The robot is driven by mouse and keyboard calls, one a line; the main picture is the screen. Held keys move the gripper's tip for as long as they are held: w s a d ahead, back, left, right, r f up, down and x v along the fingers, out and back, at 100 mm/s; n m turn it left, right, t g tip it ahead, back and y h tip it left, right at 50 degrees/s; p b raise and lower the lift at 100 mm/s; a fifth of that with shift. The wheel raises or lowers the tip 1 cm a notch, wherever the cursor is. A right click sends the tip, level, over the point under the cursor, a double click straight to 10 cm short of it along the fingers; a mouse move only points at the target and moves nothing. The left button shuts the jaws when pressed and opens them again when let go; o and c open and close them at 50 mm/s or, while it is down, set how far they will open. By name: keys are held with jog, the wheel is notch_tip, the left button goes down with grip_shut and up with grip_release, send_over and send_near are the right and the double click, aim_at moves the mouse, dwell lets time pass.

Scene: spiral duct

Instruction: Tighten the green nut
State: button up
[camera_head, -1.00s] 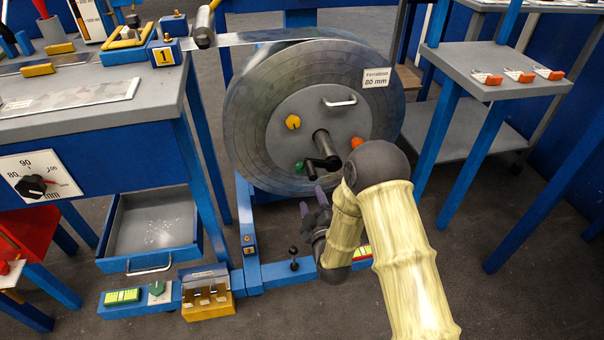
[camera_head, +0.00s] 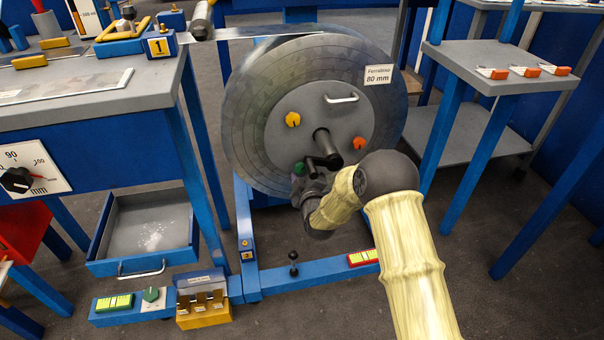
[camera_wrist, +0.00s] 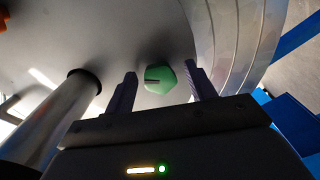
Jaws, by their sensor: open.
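The green nut (camera_wrist: 161,80) sits on the grey face of the large reel (camera_head: 262,98). In the wrist view it lies between and just beyond the two finger tips of my gripper (camera_wrist: 158,82), and a small dark slot shows on it. In the head view only part of the green nut (camera_head: 299,168) shows above my gripper (camera_head: 302,182), which is at the lower left of the reel's hub. My gripper is open, and its fingers stand apart on either side of the nut. I cannot tell whether the fingers touch the reel face.
A dark central shaft (camera_head: 323,145) with a crank arm sticks out right beside my gripper, and it shows as a thick cylinder (camera_wrist: 50,125) in the wrist view. A yellow nut (camera_head: 292,119), an orange nut (camera_head: 359,143) and a handle (camera_head: 341,99) are also on the reel face.

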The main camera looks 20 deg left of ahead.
jog(key=c, duration=1)
jog(key=shift+o, duration=0.2)
